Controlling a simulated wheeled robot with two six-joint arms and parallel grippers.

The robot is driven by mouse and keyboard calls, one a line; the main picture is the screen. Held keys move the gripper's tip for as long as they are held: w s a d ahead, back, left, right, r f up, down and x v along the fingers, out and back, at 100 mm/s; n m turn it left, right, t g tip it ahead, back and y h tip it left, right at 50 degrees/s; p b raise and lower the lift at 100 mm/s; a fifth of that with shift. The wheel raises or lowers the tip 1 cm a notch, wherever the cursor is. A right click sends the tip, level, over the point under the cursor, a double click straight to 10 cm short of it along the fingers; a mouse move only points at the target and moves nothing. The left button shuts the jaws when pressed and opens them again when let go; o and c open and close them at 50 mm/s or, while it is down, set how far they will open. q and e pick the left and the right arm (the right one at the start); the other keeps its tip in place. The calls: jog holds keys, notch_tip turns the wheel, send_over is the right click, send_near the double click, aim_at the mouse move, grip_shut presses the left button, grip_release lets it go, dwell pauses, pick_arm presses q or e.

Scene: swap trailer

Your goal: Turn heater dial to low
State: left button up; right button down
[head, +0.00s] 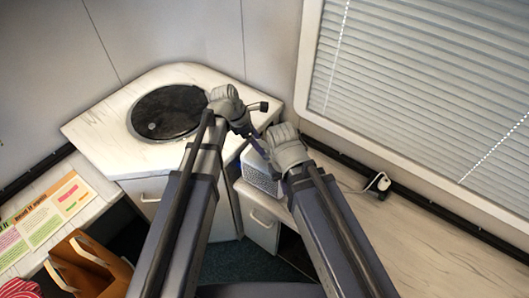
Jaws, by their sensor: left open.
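A small pale box with a mesh-like face, which looks like the heater (262,182), stands on the lower surface in the corner, just below the round-topped counter. Its dial cannot be made out; my arms cover part of the box. My left gripper (257,143) is open, close above the heater's upper end; whether it touches the heater cannot be told. My right arm's wrist is just right of the heater and hides part of it. The right gripper's fingers are not visible behind that wrist.
The pale counter (85,130) with a round black lid (168,112) fills the corner. A brown wooden holder (88,265) and a colourful sheet (45,215) are at lower left. Window blinds are at right.

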aim_at(267, 155)
pick_arm(q)
jog(key=b+x, duration=0.5)
jog(key=x, duration=0.1)
jog(key=shift+d+f, duration=0.1)
jog(key=shift+f, duration=0.2)
grip_shut()
dwell(0.4)
